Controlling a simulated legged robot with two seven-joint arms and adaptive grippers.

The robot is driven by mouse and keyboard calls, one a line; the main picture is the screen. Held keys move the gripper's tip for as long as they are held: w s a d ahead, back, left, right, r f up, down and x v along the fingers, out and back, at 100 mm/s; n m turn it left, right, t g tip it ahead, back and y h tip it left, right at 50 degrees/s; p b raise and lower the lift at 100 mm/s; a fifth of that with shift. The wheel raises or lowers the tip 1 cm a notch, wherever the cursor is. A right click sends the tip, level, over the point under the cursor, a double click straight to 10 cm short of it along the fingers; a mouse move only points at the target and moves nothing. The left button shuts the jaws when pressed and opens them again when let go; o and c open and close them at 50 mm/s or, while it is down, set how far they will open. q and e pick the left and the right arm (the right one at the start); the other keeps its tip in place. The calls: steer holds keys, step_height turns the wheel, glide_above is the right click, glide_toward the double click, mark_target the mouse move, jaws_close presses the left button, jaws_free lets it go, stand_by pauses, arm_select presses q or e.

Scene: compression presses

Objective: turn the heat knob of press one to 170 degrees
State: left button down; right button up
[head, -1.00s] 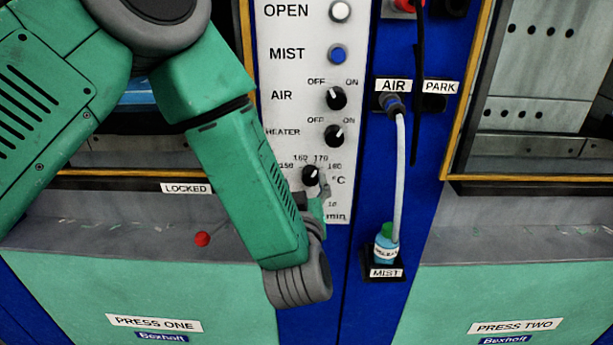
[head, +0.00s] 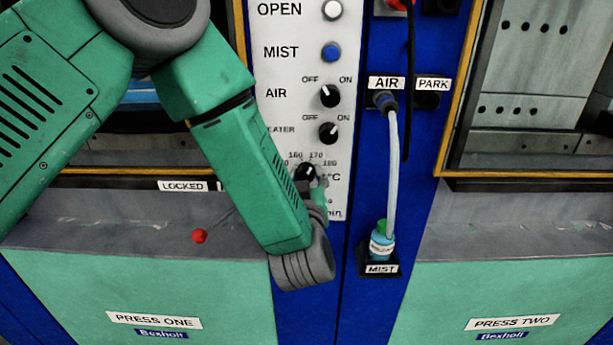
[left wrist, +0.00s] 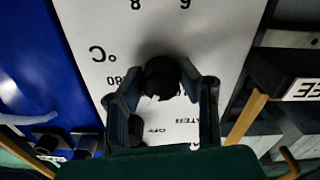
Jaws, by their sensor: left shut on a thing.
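The heat knob of press one (head: 306,173) is a small black dial on the white control panel (head: 283,75), under the HEATER knob. Its scale shows 160, 170 and 180; its white mark leans up and right, roughly toward 170, but I cannot read it exactly. My left gripper (head: 318,187) reaches it from below right, partly hidden behind my forearm. In the left wrist view the two fingers (left wrist: 161,88) are on either side of the black heat knob (left wrist: 160,72), shut on it. The lettering there is upside down. My right gripper is not in view.
The HEATER knob (head: 328,133) and AIR knob (head: 330,96) sit close above. A lever with a red ball (head: 199,236) stands left of my forearm. A white hose (head: 392,170) runs to the MIST connector (head: 381,246) on the right.

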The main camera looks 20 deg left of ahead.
arm_select(q)
steer(key=shift+w+r+n, duration=0.1)
steer(key=shift+r+n, duration=0.05)
steer(key=shift+n, duration=0.15)
steer(key=shift+a, duration=0.1)
steer(key=c, duration=1.2)
jaws_free()
steer(key=v, duration=1.1)
steer(key=shift+s, duration=0.35)
